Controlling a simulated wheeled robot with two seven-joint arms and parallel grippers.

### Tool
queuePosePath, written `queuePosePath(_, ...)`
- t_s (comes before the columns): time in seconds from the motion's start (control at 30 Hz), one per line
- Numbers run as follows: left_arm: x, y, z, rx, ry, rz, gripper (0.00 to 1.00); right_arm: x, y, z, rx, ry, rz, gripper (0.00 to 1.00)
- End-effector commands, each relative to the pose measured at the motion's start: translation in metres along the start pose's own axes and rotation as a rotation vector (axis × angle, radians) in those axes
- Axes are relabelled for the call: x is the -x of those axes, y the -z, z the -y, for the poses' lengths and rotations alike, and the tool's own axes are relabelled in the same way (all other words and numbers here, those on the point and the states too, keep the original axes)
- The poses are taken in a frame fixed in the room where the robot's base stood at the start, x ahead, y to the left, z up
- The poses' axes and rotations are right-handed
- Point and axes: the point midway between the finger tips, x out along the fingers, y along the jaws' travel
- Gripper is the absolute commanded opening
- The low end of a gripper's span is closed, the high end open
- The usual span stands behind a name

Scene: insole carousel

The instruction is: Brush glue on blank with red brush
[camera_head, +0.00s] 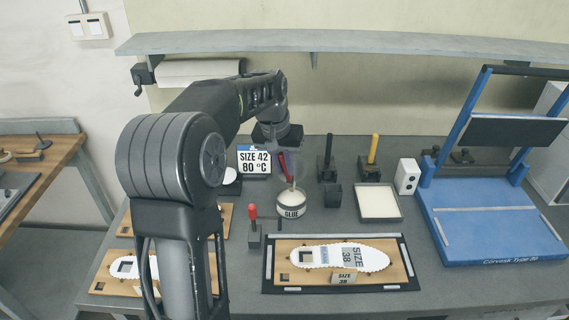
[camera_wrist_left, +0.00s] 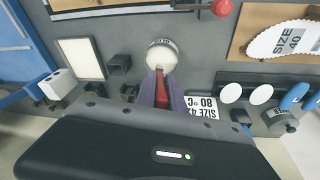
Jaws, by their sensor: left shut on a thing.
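My left gripper (camera_head: 287,166) is shut on the red brush (camera_head: 283,164), handle upward, above the glue jar (camera_head: 291,209). In the left wrist view the red brush (camera_wrist_left: 161,92) sits between the fingers and points toward the white jar (camera_wrist_left: 162,54). Its bristle end is at the jar's mouth; I cannot tell how deep it reaches. The white blank (camera_head: 312,257), marked size 38, lies on a brown board in a dark frame (camera_head: 268,285) at the front middle. My right gripper is not in view.
A black-handled tool (camera_head: 328,146) and a yellow-handled tool (camera_head: 374,146) stand in holders behind the jar. A red-knobbed device (camera_head: 252,213) stands left of the frame. A white tray (camera_head: 378,203) and blue press (camera_head: 485,225) are at right. More blanks lie at left.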

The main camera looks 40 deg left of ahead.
Motion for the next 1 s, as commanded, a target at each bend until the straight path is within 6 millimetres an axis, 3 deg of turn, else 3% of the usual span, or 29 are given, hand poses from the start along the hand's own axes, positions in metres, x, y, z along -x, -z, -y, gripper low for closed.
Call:
queuePosePath(0.1,-0.016,-0.004,0.001,-0.001,0.000,0.000,0.00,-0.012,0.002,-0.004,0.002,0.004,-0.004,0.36)
queuePosePath(0.3,-0.025,-0.005,0.002,-0.001,0.000,0.000,0.00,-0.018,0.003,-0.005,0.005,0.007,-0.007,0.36)
queuePosePath(1.0,-0.025,-0.005,0.002,0.000,0.000,-0.001,0.00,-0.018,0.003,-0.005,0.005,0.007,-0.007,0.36)
